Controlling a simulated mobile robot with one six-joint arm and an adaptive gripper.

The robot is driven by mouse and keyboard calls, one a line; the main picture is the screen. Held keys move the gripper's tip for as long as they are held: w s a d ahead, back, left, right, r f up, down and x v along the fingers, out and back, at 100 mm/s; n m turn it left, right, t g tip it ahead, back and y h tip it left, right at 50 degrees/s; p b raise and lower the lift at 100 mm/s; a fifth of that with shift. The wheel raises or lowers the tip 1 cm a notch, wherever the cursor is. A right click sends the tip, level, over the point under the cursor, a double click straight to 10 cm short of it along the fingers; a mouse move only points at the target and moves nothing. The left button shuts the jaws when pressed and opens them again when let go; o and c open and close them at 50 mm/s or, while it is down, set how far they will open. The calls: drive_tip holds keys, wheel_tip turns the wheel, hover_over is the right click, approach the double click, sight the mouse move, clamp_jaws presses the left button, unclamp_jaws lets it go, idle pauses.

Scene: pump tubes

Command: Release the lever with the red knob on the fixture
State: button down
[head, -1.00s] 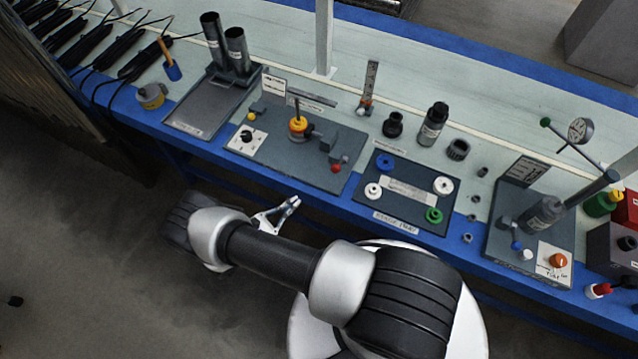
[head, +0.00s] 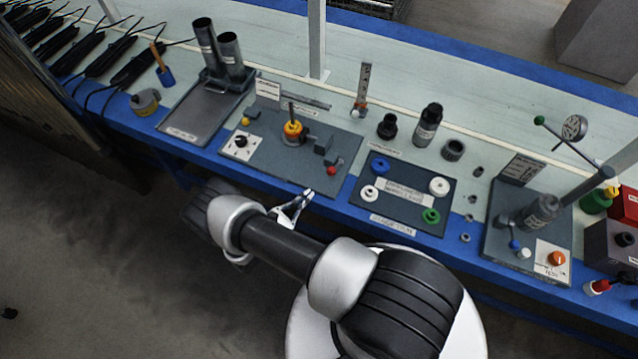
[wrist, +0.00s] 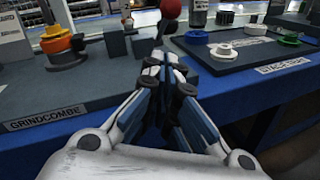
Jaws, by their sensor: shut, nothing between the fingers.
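The red knob (head: 331,171) sits at the front right of the dark fixture plate (head: 276,173). In the wrist view the red knob (wrist: 170,8) shows at the top edge, just beyond and above the fingertips, and part of it is cut off. Its lever is barely visible below the knob. My gripper (head: 308,196) is at the front edge of the bench, just short of the knob. In the wrist view my gripper (wrist: 163,62) has its fingers together and empty, apart from the knob.
On the same plate stand an orange and yellow part (head: 293,130) with an upright rod and a white dial panel (head: 241,143). To the right lies a plate with coloured rings (head: 402,208). The blue bench edge (wrist: 165,110) runs under my fingers.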

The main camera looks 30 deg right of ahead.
drive_tip(key=d, duration=0.1)
drive_tip(key=d+r, duration=0.1)
drive_tip(key=d, duration=0.1)
drive_tip(key=w+d, duration=0.1)
drive_tip(key=d, duration=0.1)
drive_tip(key=shift+w+r, duration=0.1)
drive_tip(key=shift+r, duration=0.3)
drive_tip(key=shift+d+r, duration=0.3)
drive_tip(key=shift+d, duration=0.1)
